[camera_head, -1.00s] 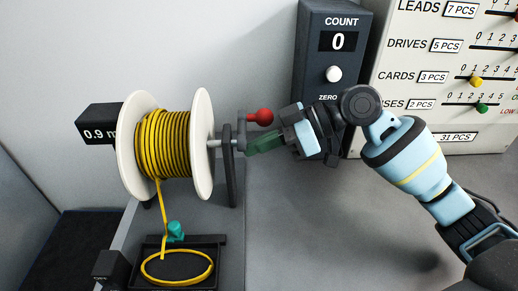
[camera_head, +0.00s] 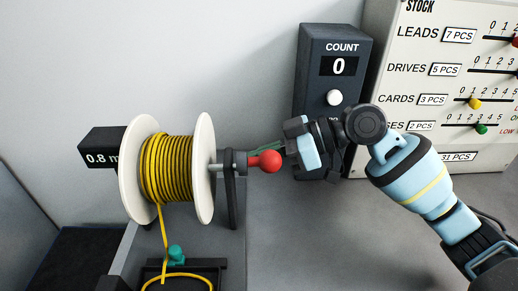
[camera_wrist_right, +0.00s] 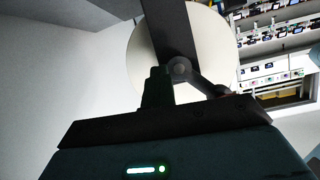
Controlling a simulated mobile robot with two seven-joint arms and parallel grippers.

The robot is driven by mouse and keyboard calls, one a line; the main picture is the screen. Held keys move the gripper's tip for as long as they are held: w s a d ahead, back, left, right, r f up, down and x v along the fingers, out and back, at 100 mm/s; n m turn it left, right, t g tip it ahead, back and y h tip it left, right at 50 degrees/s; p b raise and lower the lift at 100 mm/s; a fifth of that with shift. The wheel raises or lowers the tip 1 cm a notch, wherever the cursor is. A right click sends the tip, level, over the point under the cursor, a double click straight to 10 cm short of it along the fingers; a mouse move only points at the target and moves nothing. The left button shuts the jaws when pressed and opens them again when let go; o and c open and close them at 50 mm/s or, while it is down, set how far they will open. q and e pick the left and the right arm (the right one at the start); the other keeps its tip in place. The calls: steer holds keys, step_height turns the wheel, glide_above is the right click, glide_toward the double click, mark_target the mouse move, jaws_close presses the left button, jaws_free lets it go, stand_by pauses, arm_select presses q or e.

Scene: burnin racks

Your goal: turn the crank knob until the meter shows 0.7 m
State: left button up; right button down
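The crank knob (camera_head: 266,161) is a red ball on the crank at the right end of the spool shaft, now toward the camera side. The meter (camera_head: 100,151), a black box left of the spool, reads 0.8 m, its right edge hidden by the spool. The spool (camera_head: 205,165) has white flanges and yellow cord. My right gripper (camera_head: 268,148) reaches in from the right with its greenish fingers at the crank, partly behind the knob. In the right wrist view a dark finger (camera_wrist_right: 157,88) stands beside the crank; I cannot tell whether the fingers grip it. My left gripper is not in view.
A black tray (camera_head: 220,271) with cord and a teal piece (camera_head: 176,254) lies below the spool. A dark COUNT box (camera_head: 334,45) showing 0 stands behind my right gripper. A white STOCK panel (camera_head: 410,75) with sliders stands at the back right.

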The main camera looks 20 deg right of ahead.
steer(key=s+a, duration=0.1)
steer(key=s+g, duration=0.1)
steer(key=shift+s+a+f+n, duration=0.2)
steer(key=shift+s+a+n, duration=0.1)
steer(key=shift+a, duration=0.1)
steer(key=shift+s+a+f, duration=0.2)
steer(key=shift+s+f, duration=0.4)
steer(key=shift+f, duration=0.3)
steer(key=shift+w+d+b, duration=0.2)
steer(key=shift+d+b, duration=0.2)
steer(key=shift+b, duration=0.15)
steer(key=shift+w+d, duration=0.1)
steer(key=shift+w, duration=0.3)
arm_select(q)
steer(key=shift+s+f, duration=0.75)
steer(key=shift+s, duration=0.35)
arm_select(e)
steer(key=shift+r, duration=0.15)
